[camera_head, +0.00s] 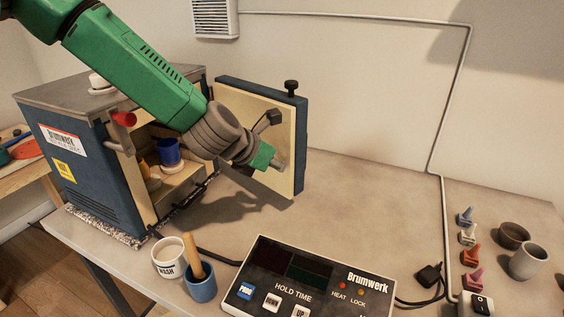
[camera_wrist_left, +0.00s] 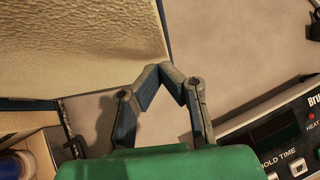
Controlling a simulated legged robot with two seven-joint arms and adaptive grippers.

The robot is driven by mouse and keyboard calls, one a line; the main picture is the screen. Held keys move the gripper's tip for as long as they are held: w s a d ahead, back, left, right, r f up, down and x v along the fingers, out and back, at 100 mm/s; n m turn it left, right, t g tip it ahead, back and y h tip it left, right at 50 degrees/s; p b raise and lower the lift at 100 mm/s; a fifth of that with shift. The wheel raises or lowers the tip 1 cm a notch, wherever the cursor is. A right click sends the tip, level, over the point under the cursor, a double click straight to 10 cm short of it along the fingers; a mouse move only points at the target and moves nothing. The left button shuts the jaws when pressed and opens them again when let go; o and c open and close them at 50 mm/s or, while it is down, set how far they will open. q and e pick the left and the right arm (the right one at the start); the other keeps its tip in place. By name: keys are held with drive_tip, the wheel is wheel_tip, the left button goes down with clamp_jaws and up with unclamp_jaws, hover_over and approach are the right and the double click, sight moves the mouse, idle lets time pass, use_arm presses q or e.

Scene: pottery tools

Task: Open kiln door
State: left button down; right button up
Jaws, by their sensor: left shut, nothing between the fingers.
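The blue kiln (camera_head: 85,180) stands at the left of the table with its front open. Its door (camera_head: 300,140) is swung wide out to the right, with the cream inner lining facing me and a black knob (camera_head: 291,86) on top. The lining also shows in the left wrist view (camera_wrist_left: 80,50). My left gripper (camera_head: 279,165) is in front of the lining, beyond the kiln opening. Its fingers meet at the tips in the left wrist view (camera_wrist_left: 170,68), shut and empty. Whether it touches the door cannot be told. My right gripper is out of view.
A blue cup (camera_head: 168,151) stands inside the kiln. A white wash cup (camera_head: 169,257) and a blue cup with a wooden handle (camera_head: 201,284) stand in front. A control box (camera_head: 300,285) is at the front centre.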

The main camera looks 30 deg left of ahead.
use_arm(q)
drive_tip(key=shift+w+d, duration=0.35)
drive_tip(key=shift+w, duration=0.15)
drive_tip(key=shift+w+d, duration=0.1)
drive_tip(key=shift+w, duration=0.15)
drive_tip(key=w+d+n+y+p, duration=0.1)
drive_tip(key=w+n+y+p, duration=0.2)
drive_tip(key=w, duration=0.7)
drive_tip(key=shift+w+n+y, duration=0.3)
drive_tip(key=shift+w+n, duration=0.05)
drive_tip(key=shift+n, duration=0.35)
drive_tip(key=shift+d, duration=0.1)
